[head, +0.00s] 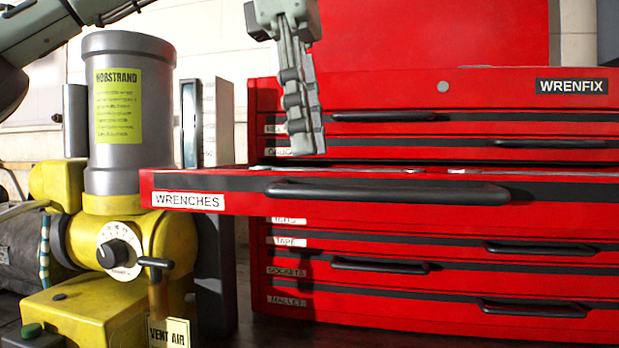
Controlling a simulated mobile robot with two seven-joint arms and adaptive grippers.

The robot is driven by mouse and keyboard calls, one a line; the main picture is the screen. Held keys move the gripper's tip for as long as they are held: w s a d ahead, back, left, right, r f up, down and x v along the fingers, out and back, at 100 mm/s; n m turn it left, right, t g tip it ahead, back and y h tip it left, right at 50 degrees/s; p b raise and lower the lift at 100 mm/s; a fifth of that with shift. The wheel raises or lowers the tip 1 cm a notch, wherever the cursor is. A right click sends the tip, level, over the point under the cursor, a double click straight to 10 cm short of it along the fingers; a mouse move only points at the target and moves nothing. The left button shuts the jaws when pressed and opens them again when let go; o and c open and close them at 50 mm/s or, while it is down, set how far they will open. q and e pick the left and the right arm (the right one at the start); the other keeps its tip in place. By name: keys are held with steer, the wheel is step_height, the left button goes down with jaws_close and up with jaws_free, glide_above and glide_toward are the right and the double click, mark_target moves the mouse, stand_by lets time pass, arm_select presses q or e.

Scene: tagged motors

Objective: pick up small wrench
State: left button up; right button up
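The drawer labelled WRENCHES (220,181) is pulled out of the red tool chest. I see it from low in front, so its inside is almost wholly hidden. Thin light slivers show just over its front edge, too little to tell which tool they are. I cannot make out the small wrench. My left gripper (307,143) hangs pointing down, its tips just above the open drawer in the picture. Its fingers are seen edge-on and overlap, so I cannot tell whether they are open. My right gripper is out of view.
The red tool chest (400,249) has several other drawers, which look shut.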

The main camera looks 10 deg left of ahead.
arm_select(q)
steer(key=shift+w+d+f, duration=0.1)
steer(key=shift+d+f, duration=0.05)
steer(key=shift+f, duration=0.6)
steer(key=shift+w+d+f, duration=0.1)
steer(key=shift+f, duration=0.6)
jaws_close()
